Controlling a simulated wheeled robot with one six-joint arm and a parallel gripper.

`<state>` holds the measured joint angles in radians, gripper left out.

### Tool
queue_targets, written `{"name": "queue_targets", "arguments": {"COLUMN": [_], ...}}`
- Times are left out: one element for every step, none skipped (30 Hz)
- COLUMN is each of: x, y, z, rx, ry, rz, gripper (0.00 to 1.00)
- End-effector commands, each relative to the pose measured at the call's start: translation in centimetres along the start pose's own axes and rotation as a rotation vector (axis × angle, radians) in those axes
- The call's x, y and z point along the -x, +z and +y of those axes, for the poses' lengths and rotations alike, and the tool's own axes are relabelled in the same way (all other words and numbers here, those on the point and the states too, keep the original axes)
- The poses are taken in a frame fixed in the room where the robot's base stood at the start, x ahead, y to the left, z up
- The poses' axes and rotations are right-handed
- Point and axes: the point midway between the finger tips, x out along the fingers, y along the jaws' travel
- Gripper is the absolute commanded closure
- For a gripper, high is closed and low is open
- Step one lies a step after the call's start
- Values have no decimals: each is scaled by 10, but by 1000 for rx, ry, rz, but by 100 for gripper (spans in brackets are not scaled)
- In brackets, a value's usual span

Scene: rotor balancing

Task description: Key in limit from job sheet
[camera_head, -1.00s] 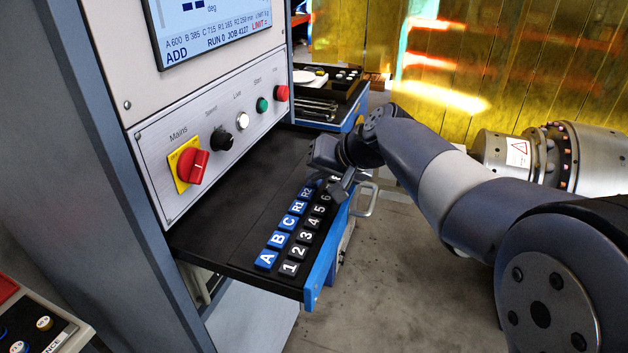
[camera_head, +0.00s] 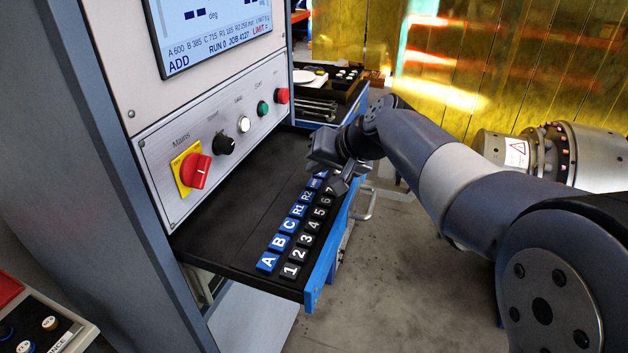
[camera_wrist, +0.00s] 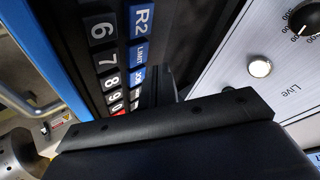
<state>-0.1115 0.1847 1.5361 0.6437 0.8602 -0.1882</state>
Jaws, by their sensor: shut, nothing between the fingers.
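The keypad on the black pull-out shelf has blue keys A, B, C, R1, R2 and black number keys (camera_head: 302,240). In the wrist view the R2 key (camera_wrist: 143,20), the LIMIT key (camera_wrist: 140,54), the JOB key (camera_wrist: 138,76) and the 6 key (camera_wrist: 101,30) show. My gripper (camera_head: 333,178) is shut and empty, over the far end of the keypad, hiding the far keys. I cannot tell whether it touches a key. The screen (camera_head: 215,25) reads ADD, RUN 0, JOB 4127 and LIMIT = in red. No job sheet is legible.
The control panel has a red Mains switch (camera_head: 194,170), a black knob (camera_head: 225,144), and white, green and red buttons beside the shelf. An open drawer (camera_head: 318,108) with tools lies beyond. Clear floor (camera_head: 375,290) is at right.

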Motion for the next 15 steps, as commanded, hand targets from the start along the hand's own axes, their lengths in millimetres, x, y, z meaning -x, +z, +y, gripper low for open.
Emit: {"name": "queue_targets", "arguments": {"x": [6,9,12,14,16,19,21,23,26,28,29,30,31,31,30], "y": [-5,-6,-9,-10,-12,-14,-15,-17,-19,-20,-21,-22,-22,-22,-22], "z": [-5,-6,-8,-10,-12,-14,-15,-17,-19,-20,-21,-22,-22,-22,-22], "rx": [1,1,1,1,1,1,1,2,2,2,2,2,2,2,1], "ry": [0,0,0,0,0,0,0,0,0,0,0,0,0,0,0], "rz": [1,1,1,1,1,2,2,2,2,2,2,1,1,1,1], "gripper": [100,100,100,100,100,100,100,100,100,100,100,100,100,100,100]}}
